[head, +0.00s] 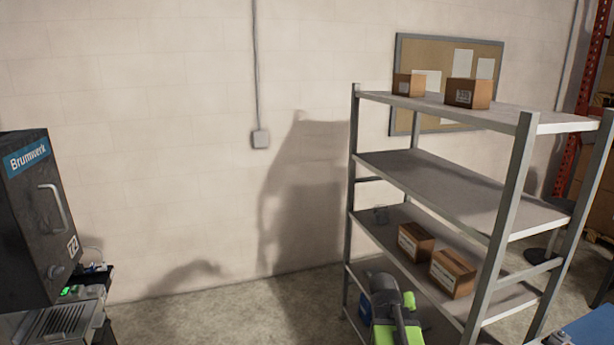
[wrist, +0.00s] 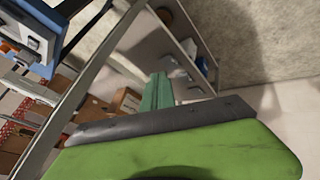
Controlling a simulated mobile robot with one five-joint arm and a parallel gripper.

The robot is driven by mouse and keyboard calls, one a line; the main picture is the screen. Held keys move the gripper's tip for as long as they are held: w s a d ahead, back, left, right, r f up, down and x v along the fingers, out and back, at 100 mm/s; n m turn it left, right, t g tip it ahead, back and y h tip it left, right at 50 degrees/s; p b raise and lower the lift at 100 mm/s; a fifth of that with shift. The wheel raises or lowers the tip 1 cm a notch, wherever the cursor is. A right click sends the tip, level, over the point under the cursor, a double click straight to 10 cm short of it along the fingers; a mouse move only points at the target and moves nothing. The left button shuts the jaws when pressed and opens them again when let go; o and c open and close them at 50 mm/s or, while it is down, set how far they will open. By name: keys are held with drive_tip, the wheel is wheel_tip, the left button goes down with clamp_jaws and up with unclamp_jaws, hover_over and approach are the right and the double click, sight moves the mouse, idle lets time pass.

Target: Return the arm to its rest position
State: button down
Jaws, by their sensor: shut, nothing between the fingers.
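My gripper (wrist: 157,95) shows in the wrist view as teal fingers held together beyond a large green and dark grey body part of my arm. Nothing is held between the fingers. In the head view, part of my grey and lime-green arm (head: 397,318) rises at the lower middle, in front of the shelf's lower levels. The gripper's fingertips cannot be made out there.
A grey metal shelf (head: 430,175) with several brown boxes stands right of centre, close to my arm in the picture. A dark machine labelled Brumwerk (head: 35,215) stands at the left edge. Bare floor (head: 230,318) lies between them, before a pale block wall.

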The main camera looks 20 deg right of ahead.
drive_tip(key=w+a+f+n+y, duration=0.2)
drive_tip(key=a, duration=1.4)
drive_tip(key=s+a+f+n+g+y, duration=0.1)
drive_tip(key=s+a+y, duration=0.1)
drive_tip(key=a, duration=0.5)
drive_tip(key=s+a+f+n+g+y, duration=0.1)
drive_tip(key=s+a+g+y, duration=0.1)
drive_tip(key=s+a, duration=0.3)
drive_tip(key=a, duration=0.3)
drive_tip(key=shift+s+f, duration=0.2)
drive_tip(key=shift+s, duration=0.05)
